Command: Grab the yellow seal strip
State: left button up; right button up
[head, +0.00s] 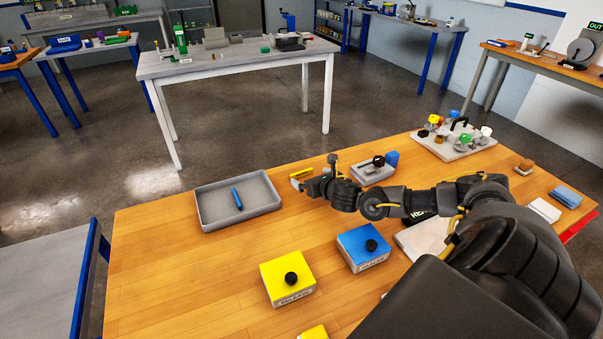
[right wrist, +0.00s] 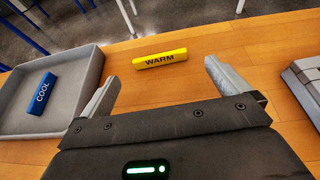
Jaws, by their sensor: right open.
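The yellow seal strip (right wrist: 160,59), marked WARM, lies flat on the wooden table in the right wrist view. In the head view the yellow seal strip (head: 301,173) lies just right of the grey tray, partly hidden by my gripper. My right gripper (right wrist: 160,80) is open and empty. The strip lies beyond its fingertips, between their two lines, with a gap of bare wood. In the head view my right gripper (head: 315,172) reaches in from the right, close to the strip. My left gripper is not in view.
A grey tray (head: 213,223) holds a blue strip (head: 237,199) marked COOL. A yellow box (head: 278,265) and a blue box (head: 355,238), each with a black knob, stand nearer. A small grey fixture (head: 371,177) stands right of the gripper. The left front of the table is clear.

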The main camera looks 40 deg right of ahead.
aim_at(302, 173)
jog(key=shift+w+d+f, duration=0.15)
jog(key=shift+w+f, duration=0.15)
jog(key=shift+w, duration=0.4)
jog(key=p+x, duration=0.2)
jog(key=x, duration=0.2)
jog(key=shift+w+f, duration=0.3)
jog(key=c, duration=0.9)
